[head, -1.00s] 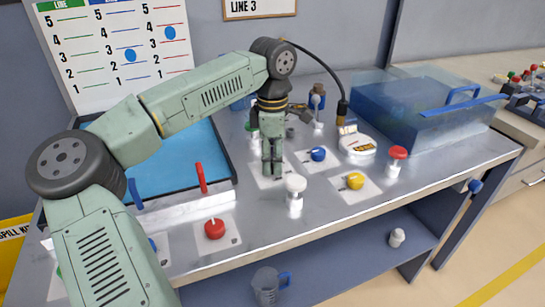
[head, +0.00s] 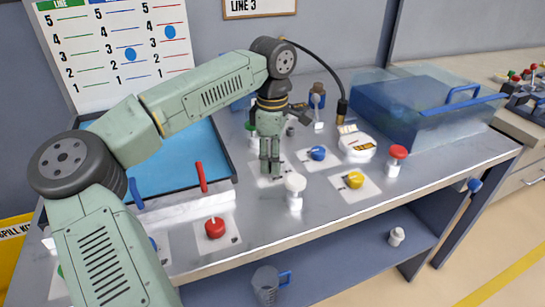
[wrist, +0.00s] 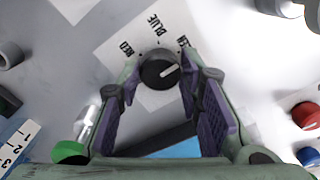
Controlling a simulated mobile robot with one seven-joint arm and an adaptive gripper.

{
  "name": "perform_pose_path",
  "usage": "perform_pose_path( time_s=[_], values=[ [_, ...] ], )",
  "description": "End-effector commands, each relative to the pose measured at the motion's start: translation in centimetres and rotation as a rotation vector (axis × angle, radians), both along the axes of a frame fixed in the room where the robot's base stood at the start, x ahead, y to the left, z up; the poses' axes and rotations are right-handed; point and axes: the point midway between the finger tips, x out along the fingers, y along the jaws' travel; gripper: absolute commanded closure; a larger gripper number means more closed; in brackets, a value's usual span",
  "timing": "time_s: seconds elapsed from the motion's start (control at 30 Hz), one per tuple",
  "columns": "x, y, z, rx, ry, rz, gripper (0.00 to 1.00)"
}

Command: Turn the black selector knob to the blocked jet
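The black selector knob (wrist: 158,70) sits on a white label card (wrist: 118,42) in the wrist view. Its white pointer line points to the upper right, towards the partly hidden label ending in "EN". The labels "RED" and "BLUE" are at the upper left and top. My gripper (wrist: 161,82) is open, with one finger on each side of the knob; I cannot tell whether they touch it.
A blue knob (head: 317,153), a yellow knob (head: 355,180) and a red knob (head: 215,228) are nearby on the bench. A white-capped post (head: 295,190) stands close in front of my gripper. A blue tray and wall chart (head: 115,45) are behind the arm.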

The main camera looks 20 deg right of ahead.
Motion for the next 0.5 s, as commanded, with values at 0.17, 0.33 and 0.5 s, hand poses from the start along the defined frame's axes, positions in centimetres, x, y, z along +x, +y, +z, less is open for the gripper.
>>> perform_pose_path(
  time_s=[0.17, 0.33, 0.5],
  values=[
    [-0.01, 0.01, 0.0, 0.0, 0.0, 0.001, 0.53],
    [-0.02, 0.01, -0.02, 0.001, 0.001, 0.001, 0.49],
    [-0.02, 0.01, 0.01, 0.001, 0.001, 0.001, 0.49]
  ],
)
